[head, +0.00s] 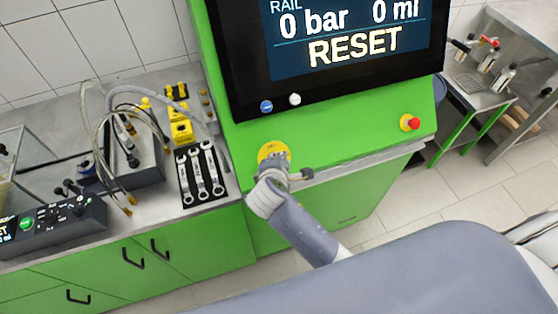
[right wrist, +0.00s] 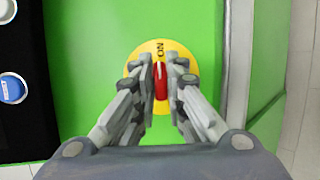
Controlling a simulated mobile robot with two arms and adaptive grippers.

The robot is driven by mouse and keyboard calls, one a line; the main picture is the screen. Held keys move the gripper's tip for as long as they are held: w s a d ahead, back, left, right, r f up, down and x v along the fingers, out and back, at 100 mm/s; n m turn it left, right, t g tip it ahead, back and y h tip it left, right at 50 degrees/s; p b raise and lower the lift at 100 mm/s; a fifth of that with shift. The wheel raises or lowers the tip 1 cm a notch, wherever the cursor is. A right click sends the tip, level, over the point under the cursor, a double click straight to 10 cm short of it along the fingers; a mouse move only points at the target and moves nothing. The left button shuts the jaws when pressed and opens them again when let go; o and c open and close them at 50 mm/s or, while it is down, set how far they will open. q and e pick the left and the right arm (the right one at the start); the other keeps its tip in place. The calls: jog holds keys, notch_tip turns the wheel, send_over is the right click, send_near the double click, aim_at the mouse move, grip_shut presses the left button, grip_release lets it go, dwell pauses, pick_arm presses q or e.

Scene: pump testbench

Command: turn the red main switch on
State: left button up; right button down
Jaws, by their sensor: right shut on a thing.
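The red main switch (right wrist: 161,88) sits on a round yellow plate (right wrist: 145,50) on the green panel, with the word ON at the plate's top in the right wrist view. The red handle stands upright in that view, its white mark towards ON. My right gripper (right wrist: 162,74) has its two fingers on either side of the handle and is shut on it. In the head view my right gripper (head: 274,170) covers the handle, and only part of the yellow plate (head: 272,148) shows. My left gripper is not in view.
A screen (head: 350,45) reading RESET stands above the panel, with a blue button (head: 266,106) and a white button (head: 295,99) below it. A red stop button (head: 412,124) is to the right. Wrenches (head: 201,175) and hoses lie on the left bench.

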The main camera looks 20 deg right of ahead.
jog(key=shift+d+m, duration=0.15)
jog(key=shift+m, duration=0.25)
jog(key=c, duration=1.8)
grip_release()
jog(key=shift+o, duration=0.8)
jog(key=shift+w+f, duration=0.1)
jog(key=v, duration=1.1)
jog(key=shift+s+r, duration=0.25)
jog(key=shift+r, duration=0.1)
jog(key=shift+f, duration=0.1)
